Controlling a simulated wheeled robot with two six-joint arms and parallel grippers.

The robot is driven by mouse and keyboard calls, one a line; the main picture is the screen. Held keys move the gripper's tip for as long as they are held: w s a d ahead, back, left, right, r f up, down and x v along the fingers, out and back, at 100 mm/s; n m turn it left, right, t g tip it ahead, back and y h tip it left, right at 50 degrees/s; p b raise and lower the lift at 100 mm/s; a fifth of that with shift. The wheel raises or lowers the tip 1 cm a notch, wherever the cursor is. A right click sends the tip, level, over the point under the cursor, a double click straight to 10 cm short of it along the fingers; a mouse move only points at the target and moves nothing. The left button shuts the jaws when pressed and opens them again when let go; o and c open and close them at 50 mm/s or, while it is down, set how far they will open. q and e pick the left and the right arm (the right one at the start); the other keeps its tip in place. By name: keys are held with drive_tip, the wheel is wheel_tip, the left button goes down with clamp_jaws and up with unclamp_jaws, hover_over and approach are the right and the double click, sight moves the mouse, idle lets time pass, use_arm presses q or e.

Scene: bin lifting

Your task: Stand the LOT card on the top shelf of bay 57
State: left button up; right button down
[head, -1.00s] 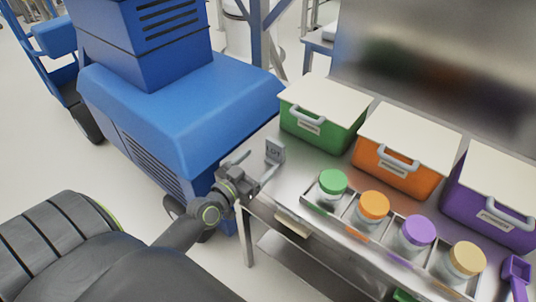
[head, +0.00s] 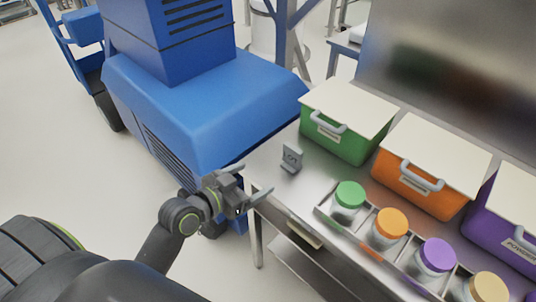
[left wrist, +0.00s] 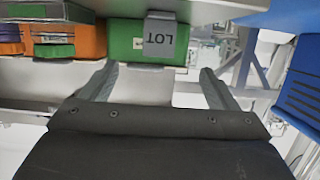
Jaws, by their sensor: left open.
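The LOT card (head: 292,158) is a small grey plate standing upright on the near left end of the metal table (head: 262,172), left of the green bin. In the left wrist view the card (left wrist: 161,38) shows its LOT lettering upside down, in front of the green bin and beyond the fingertips. My left gripper (head: 255,182) is open and empty at the table's left edge, apart from the card. Its two spread fingers also show in the left wrist view (left wrist: 158,76). My right gripper is out of view. No bay number 57 is readable.
Green (head: 345,120), orange (head: 425,165) and purple (head: 508,225) lidded bins line the table's back. A tray of jars with coloured lids (head: 372,243) lies along its front. A large blue machine (head: 200,110) stands close to the left. Bare table surrounds the card.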

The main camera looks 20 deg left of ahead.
use_arm(q)
drive_tip(key=p, duration=0.1)
approach(290, 160)
drive_tip(key=x, duration=0.3)
drive_tip(key=p+x, duration=0.1)
drive_tip(key=shift+w+d+r, duration=0.15)
drive_tip(key=shift+w+r, duration=0.05)
drive_tip(key=shift+w, duration=0.1)
drive_tip(key=shift+w+d+f, duration=0.15)
drive_tip(key=shift+w+f, duration=0.05)
drive_tip(key=shift+w, duration=0.3)
drive_tip(key=shift+w+d+f, duration=0.25)
drive_tip(key=shift+w, duration=0.35)
drive_tip(key=shift+f+p+x, duration=0.1)
drive_tip(key=shift+p+x, duration=0.2)
drive_tip(key=shift+x, duration=0.7)
drive_tip(key=shift+f+p+x, duration=0.15)
drive_tip(key=shift+p+x, duration=0.15)
drive_tip(key=shift+x, duration=0.65)
drive_tip(key=shift+s, duration=0.1)
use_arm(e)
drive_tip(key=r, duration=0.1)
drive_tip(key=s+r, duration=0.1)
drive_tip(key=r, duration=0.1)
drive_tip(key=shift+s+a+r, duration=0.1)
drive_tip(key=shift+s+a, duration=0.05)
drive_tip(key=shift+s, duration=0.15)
use_arm(q)
drive_tip(key=c, duration=1.2)
